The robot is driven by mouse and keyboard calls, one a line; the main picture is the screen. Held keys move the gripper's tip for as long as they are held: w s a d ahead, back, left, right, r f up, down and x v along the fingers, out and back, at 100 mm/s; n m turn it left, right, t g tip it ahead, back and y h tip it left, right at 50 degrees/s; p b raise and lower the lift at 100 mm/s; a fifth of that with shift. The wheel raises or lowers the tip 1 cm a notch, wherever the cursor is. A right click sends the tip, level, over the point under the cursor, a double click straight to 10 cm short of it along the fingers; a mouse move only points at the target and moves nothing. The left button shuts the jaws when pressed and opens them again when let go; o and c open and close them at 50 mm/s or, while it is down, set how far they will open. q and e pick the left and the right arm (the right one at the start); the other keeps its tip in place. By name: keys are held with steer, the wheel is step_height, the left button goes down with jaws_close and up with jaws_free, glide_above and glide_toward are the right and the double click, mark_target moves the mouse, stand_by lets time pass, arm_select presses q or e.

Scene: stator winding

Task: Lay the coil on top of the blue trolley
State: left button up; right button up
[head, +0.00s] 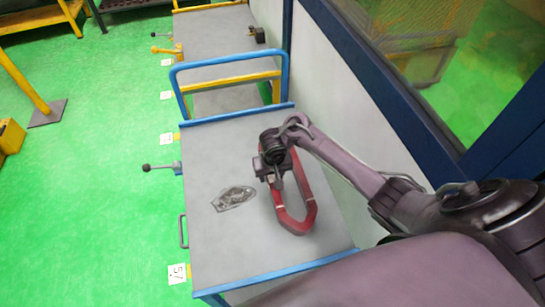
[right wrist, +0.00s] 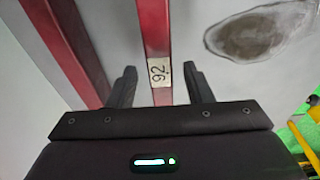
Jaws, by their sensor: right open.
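The coil (head: 308,205) is a long red loop. It appears to lie on the grey top of the blue trolley (head: 215,160), toward the wall side. My right gripper (head: 272,172) is over the loop's left side and hides part of it. In the right wrist view the open fingers (right wrist: 161,88) stand on either side of one red coil bar (right wrist: 155,35), which carries a white tag reading 92. A gap shows between the bar and each finger. The coil's other bar runs at the left of that view. My left gripper is not in view.
A dark oval stain or patch (head: 234,198) marks the trolley top left of the coil. A blue push rail (head: 225,57) rises at the trolley's far end, with another grey-topped trolley (head: 215,30) beyond. A wall with a window stands close on the right. Green floor lies open at left.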

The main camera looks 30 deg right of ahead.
steer(key=r, duration=0.1)
steer(key=r+p, duration=0.1)
steer(key=r, duration=0.1)
steer(key=shift+s+a+r, duration=0.1)
steer(key=shift+s+a, duration=0.05)
steer(key=shift+s, duration=0.05)
step_height(320, 180, up, 6)
steer(key=s, duration=0.1)
stand_by(0.8)
